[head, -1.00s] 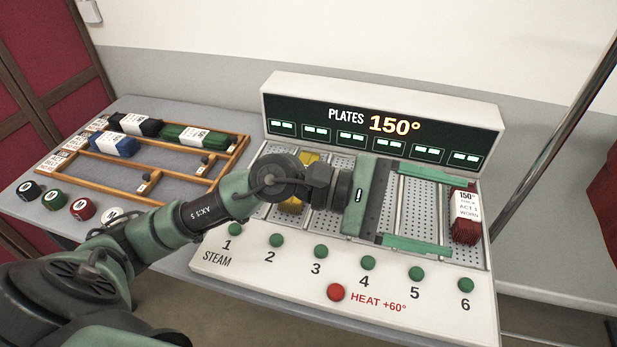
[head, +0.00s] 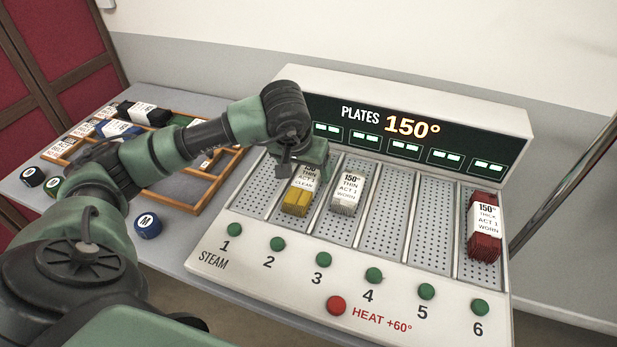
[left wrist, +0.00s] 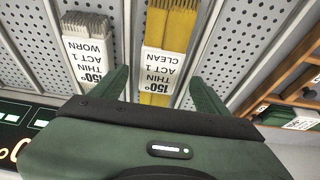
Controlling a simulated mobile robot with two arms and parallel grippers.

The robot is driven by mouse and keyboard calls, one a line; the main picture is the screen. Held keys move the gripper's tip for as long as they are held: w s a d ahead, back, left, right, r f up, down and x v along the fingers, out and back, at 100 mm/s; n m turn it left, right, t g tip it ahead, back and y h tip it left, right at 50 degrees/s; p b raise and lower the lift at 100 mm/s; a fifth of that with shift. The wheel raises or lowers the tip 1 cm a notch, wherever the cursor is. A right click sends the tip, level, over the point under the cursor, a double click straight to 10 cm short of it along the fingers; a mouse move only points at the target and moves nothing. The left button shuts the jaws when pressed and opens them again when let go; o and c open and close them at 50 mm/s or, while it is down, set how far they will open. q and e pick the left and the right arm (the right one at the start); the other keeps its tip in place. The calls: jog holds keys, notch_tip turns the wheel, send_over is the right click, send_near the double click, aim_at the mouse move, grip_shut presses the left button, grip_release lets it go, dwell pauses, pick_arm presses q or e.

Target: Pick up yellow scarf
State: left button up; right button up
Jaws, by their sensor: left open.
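The yellow scarf (head: 291,200) lies folded on plate 2 of the steam press, with a white label band reading thin, act 1, clean. It also shows in the left wrist view (left wrist: 170,28), pointing up between my fingers. My left gripper (left wrist: 162,88) is open, one finger on each side of the scarf's labelled end. In the head view my left gripper (head: 304,160) hangs over the far end of the scarf and hides part of it. I cannot tell the exact height of the fingers above the plate. My right gripper is not in view.
A white-grey scarf (head: 346,194) lies close by on plate 3, and a red scarf (head: 484,230) on plate 6. The press's display panel (head: 400,122) rises behind the plates. Plates 4 and 5 are bare. A wooden rack (head: 196,200) stands left, partly behind my arm.

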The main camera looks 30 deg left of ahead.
aim_at(308, 180)
pick_arm(q)
jog(key=shift+x, duration=1.45)
jog(key=shift+d, duration=0.1)
jog(key=c, duration=1.5)
jog(key=shift+r, duration=0.1)
jog(key=shift+r, duration=0.1)
